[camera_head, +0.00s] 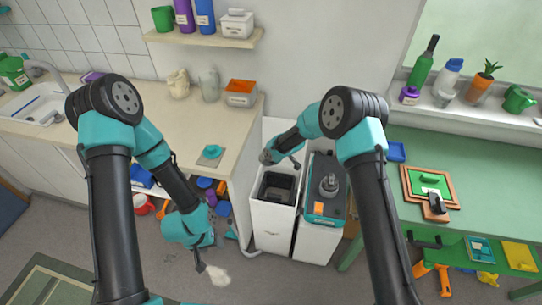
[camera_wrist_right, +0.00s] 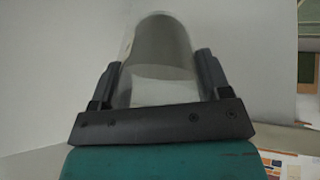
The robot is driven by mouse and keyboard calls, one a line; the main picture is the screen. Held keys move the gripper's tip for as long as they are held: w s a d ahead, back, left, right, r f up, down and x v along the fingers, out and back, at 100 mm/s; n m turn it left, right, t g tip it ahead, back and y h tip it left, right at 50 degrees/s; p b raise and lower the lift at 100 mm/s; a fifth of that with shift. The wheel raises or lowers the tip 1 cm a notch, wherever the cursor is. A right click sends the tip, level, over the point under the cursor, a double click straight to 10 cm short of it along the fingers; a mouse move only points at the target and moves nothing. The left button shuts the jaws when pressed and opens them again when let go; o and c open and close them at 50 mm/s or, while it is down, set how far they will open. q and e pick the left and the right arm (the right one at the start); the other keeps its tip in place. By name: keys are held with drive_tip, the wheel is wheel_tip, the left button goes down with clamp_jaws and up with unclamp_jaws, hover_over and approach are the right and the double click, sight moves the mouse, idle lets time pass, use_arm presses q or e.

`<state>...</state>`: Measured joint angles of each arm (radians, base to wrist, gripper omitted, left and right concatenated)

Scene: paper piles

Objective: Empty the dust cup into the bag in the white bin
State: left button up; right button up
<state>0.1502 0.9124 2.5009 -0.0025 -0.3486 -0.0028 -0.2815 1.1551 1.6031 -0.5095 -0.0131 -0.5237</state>
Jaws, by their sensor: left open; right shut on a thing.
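The white bin (camera_head: 272,222) stands on the floor in the middle of the head view, its top open. A dark bag (camera_head: 278,186) lines its inside. My right gripper (camera_head: 270,157) is over the back of the bin's opening. In the right wrist view, the right gripper's fingers (camera_wrist_right: 160,85) are shut on the clear, rounded dust cup (camera_wrist_right: 165,50), with something grey showing through its wall. The cup is hard to make out in the head view. My left gripper (camera_head: 201,268) is open and empty, low at the left, near a pale patch (camera_head: 218,275) on the floor.
A white and teal unit (camera_head: 325,205) stands close against the bin's right side. A counter (camera_head: 100,120) is at the left, with several items stored beneath it. A green bench (camera_head: 460,170) is at the right. The floor in front of the bin is mostly clear.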

drive_tip(key=shift+f+t+y, duration=0.1)
drive_tip(key=shift+t+y, duration=0.2)
drive_tip(key=shift+t+y, duration=0.5)
drive_tip(key=shift+y, duration=0.1)
drive_tip(key=shift+f+t+y, duration=0.2)
drive_tip(key=shift+t+y, duration=0.3)
idle(1.0)
drive_tip(key=shift+d+f+t+y, duration=0.1)
drive_tip(key=shift+f+t+y, duration=0.25)
drive_tip(key=shift+t+y, duration=0.5)
idle(4.8)
